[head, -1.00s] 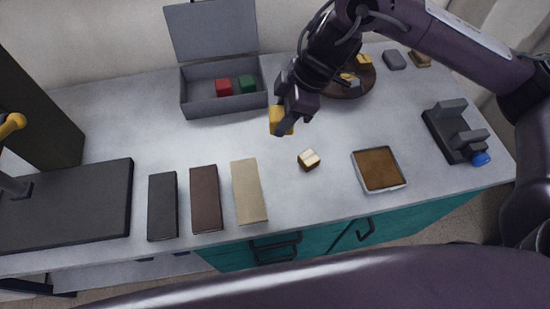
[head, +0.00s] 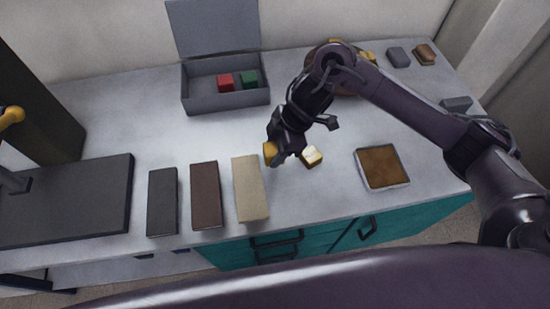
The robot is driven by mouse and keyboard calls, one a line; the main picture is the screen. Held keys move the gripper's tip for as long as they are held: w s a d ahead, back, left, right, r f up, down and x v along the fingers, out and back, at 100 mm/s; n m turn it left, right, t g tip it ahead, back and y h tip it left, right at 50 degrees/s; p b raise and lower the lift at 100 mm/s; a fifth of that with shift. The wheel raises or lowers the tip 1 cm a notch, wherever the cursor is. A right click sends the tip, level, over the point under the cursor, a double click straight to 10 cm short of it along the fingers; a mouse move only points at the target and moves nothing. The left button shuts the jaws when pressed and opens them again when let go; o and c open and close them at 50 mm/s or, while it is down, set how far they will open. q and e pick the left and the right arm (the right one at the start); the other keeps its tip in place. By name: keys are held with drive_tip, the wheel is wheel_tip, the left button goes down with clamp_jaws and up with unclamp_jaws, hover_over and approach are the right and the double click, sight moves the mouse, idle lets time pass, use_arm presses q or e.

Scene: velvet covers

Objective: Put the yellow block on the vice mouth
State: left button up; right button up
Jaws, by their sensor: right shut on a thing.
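The yellow block (head: 270,151) is in my right gripper (head: 276,156), which is shut on it over the middle of the counter. The gripper covers much of the block. The vice (head: 457,104) is at the far right, mostly hidden behind my right arm; only a grey upper part shows, and its mouth is hidden. My left gripper is not in view.
A white-and-gold cube (head: 312,157) lies just right of my gripper. A brown-filled tray (head: 382,166) is farther right. Three flat bars, including a beige one (head: 250,190), lie at left. An open grey box (head: 225,100) holds red and green blocks.

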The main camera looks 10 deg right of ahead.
drive_tip(key=shift+f, duration=2.15)
drive_tip(key=shift+f, duration=0.1)
drive_tip(key=o, duration=1)
